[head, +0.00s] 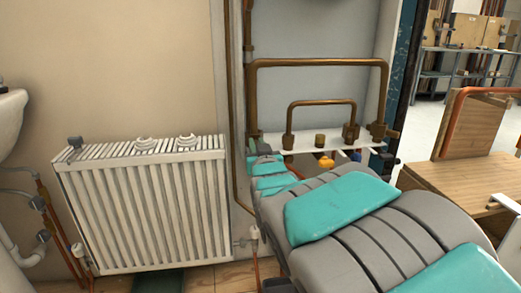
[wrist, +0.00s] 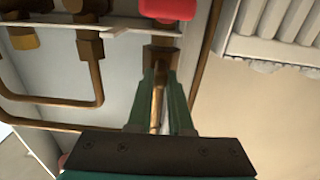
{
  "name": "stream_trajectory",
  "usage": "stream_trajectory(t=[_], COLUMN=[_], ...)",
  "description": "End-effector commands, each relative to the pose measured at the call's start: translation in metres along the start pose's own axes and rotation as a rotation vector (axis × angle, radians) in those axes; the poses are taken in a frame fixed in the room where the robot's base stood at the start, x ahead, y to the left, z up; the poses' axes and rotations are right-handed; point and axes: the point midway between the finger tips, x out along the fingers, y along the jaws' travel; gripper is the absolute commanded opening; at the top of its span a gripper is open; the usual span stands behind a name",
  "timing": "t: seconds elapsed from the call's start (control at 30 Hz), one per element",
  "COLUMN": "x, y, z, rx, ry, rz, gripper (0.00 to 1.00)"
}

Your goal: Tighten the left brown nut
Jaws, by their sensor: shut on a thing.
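The left brown nut (wrist: 161,51) sits at the lower end of the tall outer copper pipe (wrist: 157,108), just by the white bracket. In the wrist view my gripper (wrist: 160,74) has its two green fingers on either side of the pipe, with the tips at the nut. It is shut on the nut, though the exact contact is partly hidden by the fingers. In the head view the nut (head: 253,138) shows at the left end of the bracket, and my arm covers most of the gripper.
The white bracket (head: 300,144) carries several other nuts, including a brass one (head: 320,140). A smaller copper loop (head: 322,102) stands inside the outer pipe. A red handle (wrist: 167,9) is close beyond the nut. A white radiator (head: 145,205) stands at left.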

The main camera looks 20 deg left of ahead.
Motion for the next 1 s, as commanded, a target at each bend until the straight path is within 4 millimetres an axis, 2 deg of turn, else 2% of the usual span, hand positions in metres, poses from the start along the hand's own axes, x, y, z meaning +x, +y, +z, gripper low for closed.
stream_trajectory(t=[0.5, 1.0], x=[0.003, 0.007], y=[-0.018, -0.028], z=[-0.010, -0.007], rx=[-0.004, 0.001], ry=[-0.001, -0.002], rz=[0.244, 0.479], gripper=[0.00, 0.00])
